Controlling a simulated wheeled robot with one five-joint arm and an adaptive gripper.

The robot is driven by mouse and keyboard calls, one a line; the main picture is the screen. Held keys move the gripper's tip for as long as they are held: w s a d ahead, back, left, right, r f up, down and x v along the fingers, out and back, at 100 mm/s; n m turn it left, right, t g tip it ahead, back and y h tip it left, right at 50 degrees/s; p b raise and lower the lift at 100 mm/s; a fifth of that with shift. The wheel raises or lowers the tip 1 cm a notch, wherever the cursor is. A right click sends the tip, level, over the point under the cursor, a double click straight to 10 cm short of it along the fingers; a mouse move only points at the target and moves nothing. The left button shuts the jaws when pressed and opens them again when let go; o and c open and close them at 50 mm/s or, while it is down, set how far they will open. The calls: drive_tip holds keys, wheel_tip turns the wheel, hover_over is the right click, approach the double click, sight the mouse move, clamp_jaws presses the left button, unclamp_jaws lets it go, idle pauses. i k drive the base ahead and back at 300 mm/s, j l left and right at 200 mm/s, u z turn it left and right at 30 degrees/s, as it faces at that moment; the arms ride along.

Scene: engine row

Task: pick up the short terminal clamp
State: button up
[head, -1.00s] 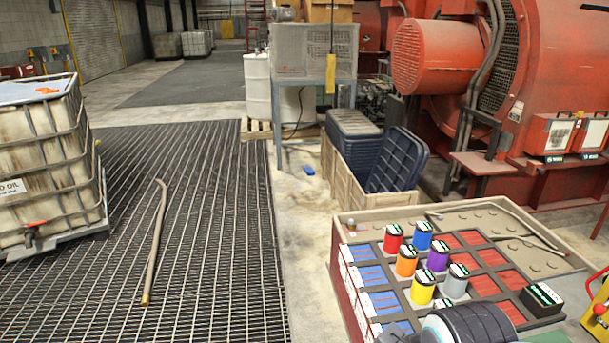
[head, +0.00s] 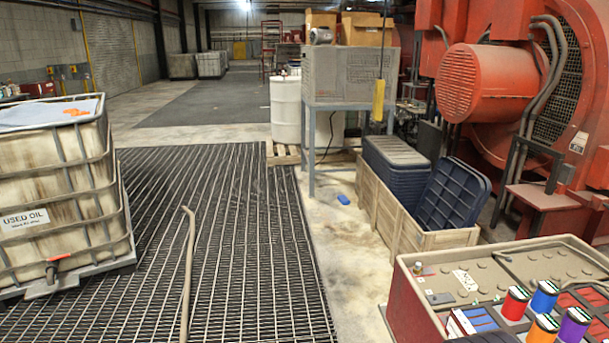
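I cannot make out a short terminal clamp in this view. The large red-sided battery-like case (head: 410,312) stands at the lower right, its tan top partly cut off by the frame edges. Small items lie on its near left corner: a little bottle (head: 417,268), a white label (head: 466,280) and a small grey piece (head: 440,298), too small to identify surely. My gripper is not in view.
A caged used-oil tank (head: 60,190) stands at left on the floor grating (head: 235,240), with a bent bar (head: 187,275) lying there. A wooden crate (head: 410,232) holds blue bins (head: 452,195). A small blue object (head: 343,200) lies on the clear concrete strip.

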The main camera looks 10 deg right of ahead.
sight(417, 269)
drive_tip(key=i+j, duration=0.15)
drive_tip(key=i, duration=0.45)
drive_tip(key=i+j, duration=0.1)
drive_tip(key=i, duration=0.5)
drive_tip(key=i+j, duration=0.15)
drive_tip(key=i, duration=0.4)
drive_tip(key=i+l, duration=0.15)
drive_tip(key=i, duration=0.7)
drive_tip(key=i+l+z, duration=0.1)
drive_tip(key=i, duration=0.75)
drive_tip(key=i+l, duration=0.45)
drive_tip(key=l, duration=0.25)
